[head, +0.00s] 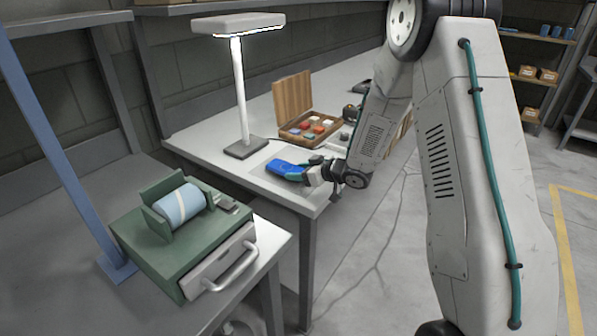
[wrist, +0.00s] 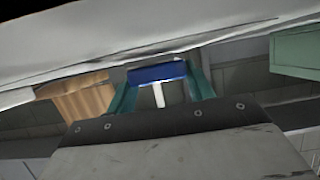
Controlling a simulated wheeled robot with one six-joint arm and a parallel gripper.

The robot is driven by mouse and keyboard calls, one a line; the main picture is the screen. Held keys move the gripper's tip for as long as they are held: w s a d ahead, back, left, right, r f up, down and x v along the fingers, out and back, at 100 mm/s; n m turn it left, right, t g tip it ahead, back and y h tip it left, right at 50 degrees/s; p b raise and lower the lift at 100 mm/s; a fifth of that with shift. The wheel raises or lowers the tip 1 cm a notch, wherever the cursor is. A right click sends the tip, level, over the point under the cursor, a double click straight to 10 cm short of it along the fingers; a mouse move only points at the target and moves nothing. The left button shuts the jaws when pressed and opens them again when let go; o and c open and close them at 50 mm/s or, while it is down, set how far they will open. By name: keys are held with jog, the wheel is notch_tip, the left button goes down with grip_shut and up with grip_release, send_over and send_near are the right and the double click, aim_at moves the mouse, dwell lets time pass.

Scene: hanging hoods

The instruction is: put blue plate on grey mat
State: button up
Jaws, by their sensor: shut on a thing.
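The blue plate (head: 284,168) is held at the front of the white table, below the lamp. It also shows in the wrist view (wrist: 157,73) as a blue slab between two teal fingers. My gripper (head: 300,171) is shut on the plate's right side in the head view. A faint grey patch that looks like the grey mat (head: 262,158) lies on the tabletop around and behind the plate. The plate hides part of it. I cannot tell whether the plate touches the mat or hangs just above it.
A white lamp (head: 238,85) stands behind the plate. An open wooden box (head: 293,95) with several coloured blocks is to the right of the lamp. A green drawer unit (head: 180,250) with a blue roll stands at front left. A blue post (head: 55,130) rises beside it.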

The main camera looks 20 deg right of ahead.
jog(key=shift+s+f, duration=0.1)
jog(key=shift+f, duration=0.5)
dwell(0.4)
jog(key=o, duration=1.1)
jog(key=shift+o, duration=0.2)
jog(key=shift+d, duration=0.1)
